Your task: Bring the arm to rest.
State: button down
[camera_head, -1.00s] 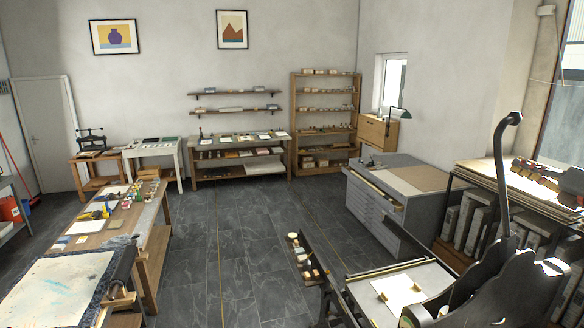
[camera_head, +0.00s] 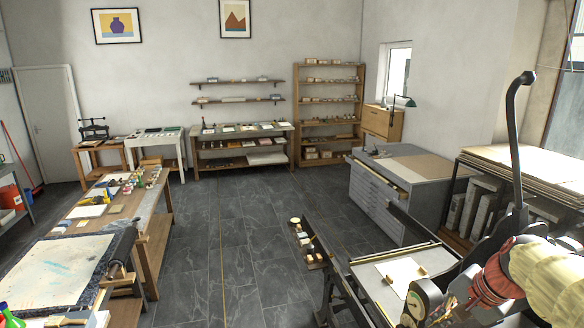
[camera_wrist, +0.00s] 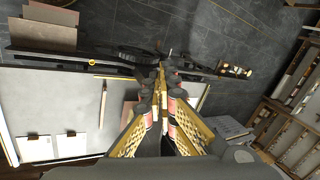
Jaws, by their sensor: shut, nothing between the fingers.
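My gripper (camera_wrist: 160,80) shows in the wrist view with its gold, ribbed fingers brought together at the tips. It is shut and empty. It hangs in the air over the press and the dark floor, and I see it touching nothing. In the head view, a red and cream form at the lower right stands in front of the press. The fingers cannot be made out clearly there.
The press bed (camera_head: 370,284) carries a pale sheet (camera_head: 400,271). A narrow dark tray of small items (camera_head: 310,250) juts out beside it. A grey drawer cabinet (camera_head: 373,194) stands behind. A worktable (camera_head: 150,236) is at left. The middle floor (camera_head: 250,225) is clear.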

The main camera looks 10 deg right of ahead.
jog(key=s+a+f+n+b, duration=0.6)
jog(key=a+f+b, duration=0.3)
jog(key=a+f, duration=0.1)
jog(key=s+a+f+n+h+b, duration=0.1)
jog(key=s+a+f+n+b, duration=0.5)
jog(key=a+f+b, duration=0.3)
jog(key=a+n, duration=0.1)
jog(key=a, duration=0.2)
jog(key=shift+s+f+t, duration=0.15)
jog(key=shift+f+t, duration=0.25)
jog(key=c, duration=2.4)
grip_release()
jog(key=shift+a, duration=0.1)
